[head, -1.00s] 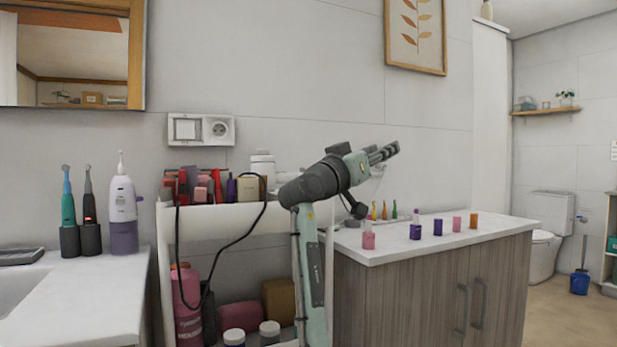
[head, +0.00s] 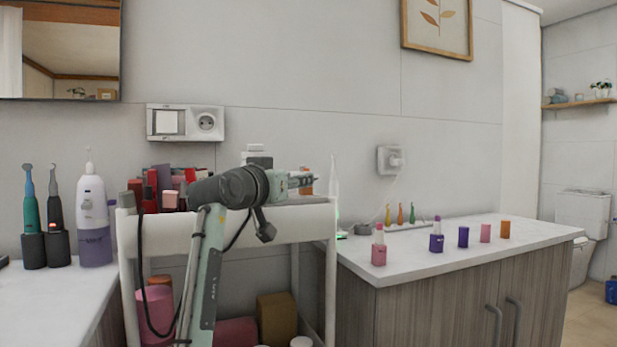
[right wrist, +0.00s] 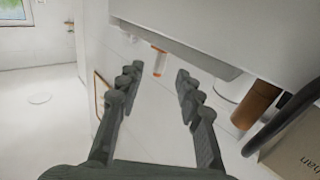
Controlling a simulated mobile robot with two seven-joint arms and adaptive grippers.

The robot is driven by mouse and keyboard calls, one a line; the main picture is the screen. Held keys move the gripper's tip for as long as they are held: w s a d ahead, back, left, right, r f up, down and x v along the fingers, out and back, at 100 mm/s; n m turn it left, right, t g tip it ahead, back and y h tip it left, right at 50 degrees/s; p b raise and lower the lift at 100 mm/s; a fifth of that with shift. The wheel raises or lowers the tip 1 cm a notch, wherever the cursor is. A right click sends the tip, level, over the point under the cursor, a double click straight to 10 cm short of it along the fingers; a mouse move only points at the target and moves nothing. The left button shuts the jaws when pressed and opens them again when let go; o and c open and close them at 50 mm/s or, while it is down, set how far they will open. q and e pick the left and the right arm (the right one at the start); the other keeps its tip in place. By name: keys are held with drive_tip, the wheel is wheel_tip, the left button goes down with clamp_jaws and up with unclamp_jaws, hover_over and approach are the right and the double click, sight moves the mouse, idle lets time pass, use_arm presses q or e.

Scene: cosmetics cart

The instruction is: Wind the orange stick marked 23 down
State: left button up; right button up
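My right gripper (head: 310,180) is over the top of the white cart, its fingers pointing right. In the right wrist view the gripper (right wrist: 155,90) is open, its two dark fingers well apart. A small orange-and-white stick (right wrist: 160,60) shows between and beyond the fingertips, not touched by them. In the head view a small orange piece (head: 307,186) shows at the fingertips, partly hidden behind them. I cannot read any number, so I cannot tell whether this is the stick marked 23. My left gripper is not in view.
The cart (head: 290,224) carries red and pink cosmetics (head: 170,188) left of my wrist. A brown-orange cylinder (right wrist: 255,105), a dark cable and a lettered box (right wrist: 295,140) are at right in the wrist view. The counter (head: 450,262) at right holds several small coloured items.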

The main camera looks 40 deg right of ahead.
sight(304, 187)
drive_tip(key=x, duration=0.5)
drive_tip(key=shift+d+r+p, duration=0.1)
drive_tip(key=shift+p, duration=0.25)
drive_tip(key=shift+w+d, duration=0.3)
drive_tip(key=shift+d, duration=0.15)
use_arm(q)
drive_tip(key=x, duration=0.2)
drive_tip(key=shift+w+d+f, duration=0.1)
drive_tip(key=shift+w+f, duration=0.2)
use_arm(e)
drive_tip(key=shift+c, duration=0.4)
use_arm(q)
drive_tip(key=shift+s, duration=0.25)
use_arm(e)
clamp_jaws()
